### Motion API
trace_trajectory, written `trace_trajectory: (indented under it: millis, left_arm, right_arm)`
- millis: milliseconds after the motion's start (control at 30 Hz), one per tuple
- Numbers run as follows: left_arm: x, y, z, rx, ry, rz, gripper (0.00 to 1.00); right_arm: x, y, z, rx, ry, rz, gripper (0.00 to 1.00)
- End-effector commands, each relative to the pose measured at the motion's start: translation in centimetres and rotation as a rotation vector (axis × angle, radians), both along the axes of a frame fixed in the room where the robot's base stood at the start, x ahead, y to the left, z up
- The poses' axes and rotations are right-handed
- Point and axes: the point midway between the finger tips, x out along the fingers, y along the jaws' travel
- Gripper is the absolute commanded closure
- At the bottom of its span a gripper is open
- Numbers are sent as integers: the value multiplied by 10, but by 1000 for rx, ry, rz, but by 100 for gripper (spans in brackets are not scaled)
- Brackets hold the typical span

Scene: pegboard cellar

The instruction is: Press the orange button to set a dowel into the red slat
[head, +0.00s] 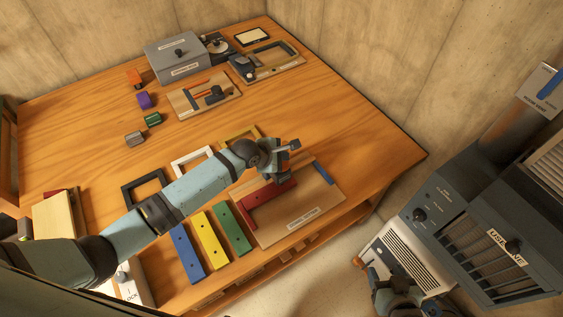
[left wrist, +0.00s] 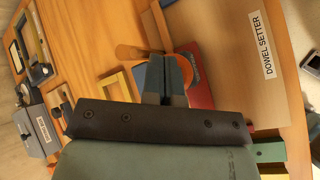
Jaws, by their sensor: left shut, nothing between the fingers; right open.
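My left gripper (head: 290,147) is shut and empty, over the back edge of the dowel setter board (head: 303,205). The red slat (head: 268,208) lies on that board, partly under my gripper in the head view. In the left wrist view the shut fingertips (left wrist: 165,62) are beside a round orange piece (left wrist: 130,52), which looks like the orange button. Whether they touch it I cannot tell. The red slat (left wrist: 200,90) shows just behind the fingers there. In the head view my left gripper hides the button. My right gripper (head: 374,277) is open, low at the bottom right.
Blue (head: 187,254), yellow (head: 210,240) and green (head: 231,229) slats lie left of the board. Black (head: 143,187) and white (head: 192,162) frames lie behind my left arm. A grey box (head: 178,57) stands at the back. A grey machine (head: 470,220) stands right of the table.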

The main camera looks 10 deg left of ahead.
Motion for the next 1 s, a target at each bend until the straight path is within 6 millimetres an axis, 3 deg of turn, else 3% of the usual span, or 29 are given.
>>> trace_trajectory:
  millis: [1000]
  left_arm:
    - [0, 0, -8, 0, 0, 0, 100]
  right_arm:
    - [0, 0, 4, 0, -1, 0, 41]
